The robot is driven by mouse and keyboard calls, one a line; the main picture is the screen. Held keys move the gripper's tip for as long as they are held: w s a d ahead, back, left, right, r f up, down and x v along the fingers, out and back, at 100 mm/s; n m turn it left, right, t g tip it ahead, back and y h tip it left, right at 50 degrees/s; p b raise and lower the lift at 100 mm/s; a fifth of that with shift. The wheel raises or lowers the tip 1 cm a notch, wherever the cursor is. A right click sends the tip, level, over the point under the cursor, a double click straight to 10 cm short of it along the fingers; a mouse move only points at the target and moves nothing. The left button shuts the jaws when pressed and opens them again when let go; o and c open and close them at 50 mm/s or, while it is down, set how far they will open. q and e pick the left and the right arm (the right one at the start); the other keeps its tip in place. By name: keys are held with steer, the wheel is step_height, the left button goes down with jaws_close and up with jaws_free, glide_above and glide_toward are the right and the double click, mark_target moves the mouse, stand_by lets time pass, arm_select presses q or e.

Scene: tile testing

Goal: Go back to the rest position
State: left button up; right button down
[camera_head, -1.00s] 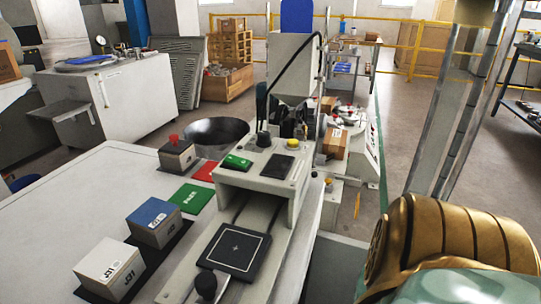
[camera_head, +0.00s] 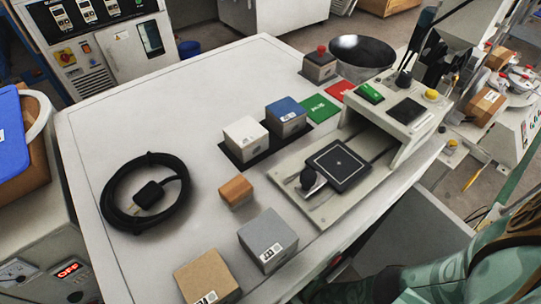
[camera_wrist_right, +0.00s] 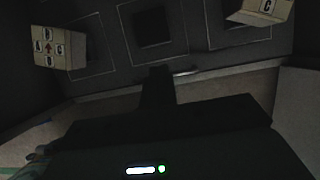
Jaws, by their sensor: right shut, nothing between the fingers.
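My right gripper (camera_wrist_right: 158,85) shows in the right wrist view as a dark shape at the middle, with its fingers together and nothing between them. It is near a dark panel with square outlines (camera_wrist_right: 150,25). A tan block with letters and an arrow (camera_wrist_right: 60,47) is at the left of that panel, and a block marked C (camera_wrist_right: 262,10) is at the top right. Both are apart from the gripper. In the head view, part of my teal right arm (camera_head: 450,265) fills the bottom right corner. My left gripper is in neither view.
A white table (camera_head: 100,140) holds a coiled black cable (camera_head: 112,215), a grey box (camera_head: 268,240), a tan box (camera_head: 207,275), a small wooden block (camera_head: 236,191), white (camera_head: 246,138) and blue (camera_head: 286,117) boxes, and a press machine (camera_head: 400,112).

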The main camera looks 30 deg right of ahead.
steer(key=w+a+r+m+h, duration=0.15)
steer(key=w+r+m, duration=0.25)
steer(key=m, duration=0.9)
steer(key=s+d+r+m+g, duration=0.25)
steer(key=s+m, duration=0.35)
steer(key=s, duration=0.4)
steer(key=s+d+r+m+g, duration=0.1)
steer(key=s+d+r+m, duration=0.3)
steer(key=s, duration=0.7)
steer(key=s+d+r+m+g, duration=0.1)
steer(key=s+d+m+g, duration=0.1)
steer(key=s+m, duration=0.65)
arm_select(q)
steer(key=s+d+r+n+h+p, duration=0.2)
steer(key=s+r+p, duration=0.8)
steer(key=p, duration=1.3)
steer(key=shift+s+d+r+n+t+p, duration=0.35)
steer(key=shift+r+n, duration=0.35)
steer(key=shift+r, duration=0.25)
arm_select(e)
steer(key=s+a+r+m+t+y, duration=0.1)
steer(key=s+a+r, duration=0.2)
steer(key=s+r, duration=0.8)
steer(key=shift+s, duration=0.25)
